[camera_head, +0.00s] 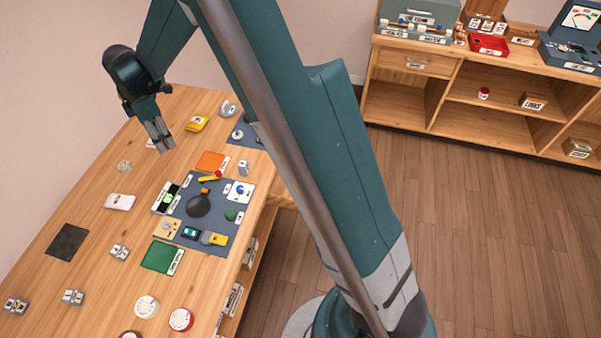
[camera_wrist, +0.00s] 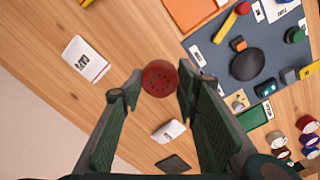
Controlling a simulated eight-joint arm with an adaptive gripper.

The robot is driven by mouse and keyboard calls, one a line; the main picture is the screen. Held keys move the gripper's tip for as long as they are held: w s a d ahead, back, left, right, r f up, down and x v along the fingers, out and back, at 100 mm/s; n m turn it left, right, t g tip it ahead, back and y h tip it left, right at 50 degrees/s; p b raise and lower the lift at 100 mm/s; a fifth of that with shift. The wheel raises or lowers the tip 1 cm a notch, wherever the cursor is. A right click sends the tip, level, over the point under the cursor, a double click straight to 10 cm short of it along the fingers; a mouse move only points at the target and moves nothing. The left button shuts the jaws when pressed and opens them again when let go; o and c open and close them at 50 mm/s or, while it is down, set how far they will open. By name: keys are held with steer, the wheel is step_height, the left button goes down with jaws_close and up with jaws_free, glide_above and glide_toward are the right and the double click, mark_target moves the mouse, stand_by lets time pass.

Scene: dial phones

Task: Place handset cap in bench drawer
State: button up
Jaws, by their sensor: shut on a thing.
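My gripper (camera_wrist: 158,92) is shut on a round dark-red cap with small holes (camera_wrist: 160,77), held between its fingertips in the wrist view. In the head view, my gripper (camera_head: 163,137) is over the far left part of the wooden bench (camera_head: 92,185); the cap is too small to make out there. Labelled fronts (camera_head: 233,299) show on the bench's right side below the top, seen at a steep angle. I cannot tell which is the drawer or whether it is open.
A grey-blue mat (camera_head: 218,240) with a dark oval part and small pieces lies mid-bench. An orange tray (camera_head: 211,161), a green tray (camera_head: 160,256) and round tins (camera_head: 181,319) lie nearby. A shelf unit (camera_head: 485,85) stands at the back right. My arm hides part of the bench's right edge.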

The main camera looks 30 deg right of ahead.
step_height(320, 180, up, 3)
steer(key=shift+f, duration=0.15)
steer(key=s+d+b, duration=0.2)
steer(key=d+b, duration=0.2)
steer(key=d, duration=2.2)
steer(key=s+d+b, duration=0.1)
steer(key=s+d, duration=0.3)
steer(key=d, duration=0.4)
steer(key=s+d+m+b, duration=0.15)
steer(key=s+d, duration=0.25)
steer(key=d, duration=0.5)
steer(key=s+d+b, duration=0.1)
steer(key=s+d, duration=0.4)
steer(key=d, duration=0.3)
step_height(320, 180, down, 18)
steer(key=shift+w+d+f, duration=0.15)
steer(key=shift+d, duration=0.1)
steer(key=shift+f+b, duration=0.95)
steer(key=shift+f, duration=2.2)
